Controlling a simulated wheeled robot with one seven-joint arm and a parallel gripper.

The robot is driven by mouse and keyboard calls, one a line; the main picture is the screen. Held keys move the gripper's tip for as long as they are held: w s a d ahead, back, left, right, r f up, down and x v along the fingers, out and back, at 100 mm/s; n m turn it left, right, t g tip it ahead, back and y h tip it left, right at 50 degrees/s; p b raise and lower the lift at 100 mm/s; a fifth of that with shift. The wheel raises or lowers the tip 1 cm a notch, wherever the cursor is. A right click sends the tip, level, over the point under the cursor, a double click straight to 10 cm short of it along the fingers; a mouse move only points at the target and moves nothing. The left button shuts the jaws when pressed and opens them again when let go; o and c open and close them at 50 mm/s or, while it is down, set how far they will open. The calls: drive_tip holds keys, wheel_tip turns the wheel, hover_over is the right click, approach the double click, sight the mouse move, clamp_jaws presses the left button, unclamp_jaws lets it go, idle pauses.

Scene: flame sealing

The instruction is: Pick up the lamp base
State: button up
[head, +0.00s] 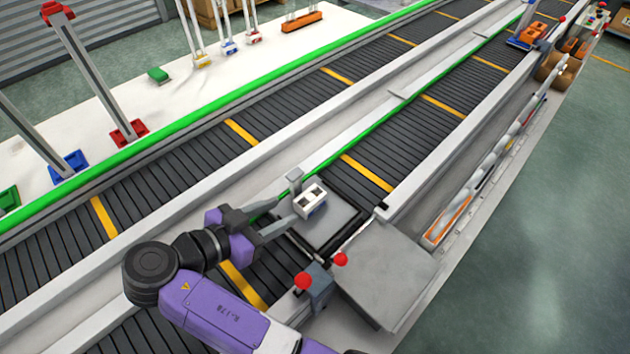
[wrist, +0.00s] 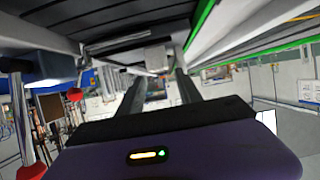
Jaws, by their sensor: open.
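A small white block with dark openings (head: 311,199), which I take to be the lamp base, sits over a grey plate on the near conveyor in the head view. My gripper (head: 294,196) is open, with its two grey fingers reaching right toward the block. The near fingertip overlaps the block in the picture; I cannot tell whether it touches. In the wrist view my gripper (wrist: 158,82) shows both fingers spread apart, and a pale block (wrist: 154,59) appears near and beyond the tips. The block's underside is hidden.
A grey flat-topped box (head: 390,272) and a post with a red knob (head: 303,281) stand close on the near side. A metal rail with a green strip (head: 390,109) runs behind. Red and blue stands (head: 129,132) are on the far white table.

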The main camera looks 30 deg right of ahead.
sight(307, 199)
drive_tip(key=shift+s+d+h, duration=0.1)
drive_tip(key=shift+d+h, duration=0.2)
drive_tip(key=shift+d, duration=0.1)
drive_tip(key=shift+p+x, duration=0.3)
drive_tip(key=shift+x, duration=0.7)
drive_tip(key=shift+p+x, duration=1.05)
drive_tip(key=shift+x, duration=1.7)
drive_tip(key=shift+c, duration=0.2)
clamp_jaws()
